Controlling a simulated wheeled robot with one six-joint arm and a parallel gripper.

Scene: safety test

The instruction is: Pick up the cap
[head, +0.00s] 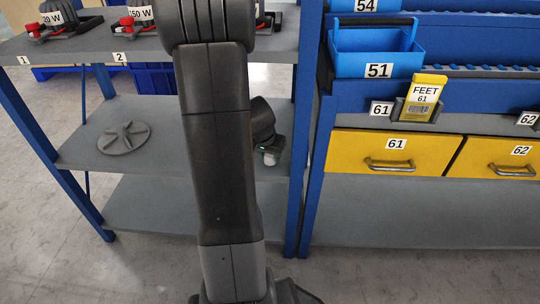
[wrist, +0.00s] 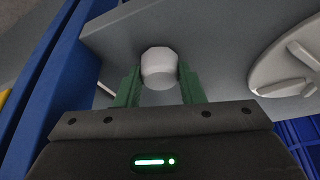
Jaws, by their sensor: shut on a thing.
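A small white faceted piece, which looks like the cap (wrist: 159,66), sits between the two green fingers of my gripper (wrist: 160,80) in the wrist view. The fingers touch it on both sides, so my gripper is shut on it. In the head view my gripper (head: 269,154) shows at the right of my dark arm, over the middle grey shelf, with a bit of white at its tip. My arm hides part of the shelf. I cannot tell whether the cap touches the shelf or is just above it.
A grey ribbed disc (head: 124,137) lies on the middle shelf (head: 85,155) at the left; it also shows in the wrist view (wrist: 292,62). A blue rack post (head: 305,130) stands close to the right of my gripper. Yellow drawers (head: 350,150) are beyond it. The lower shelf (head: 150,212) looks clear.

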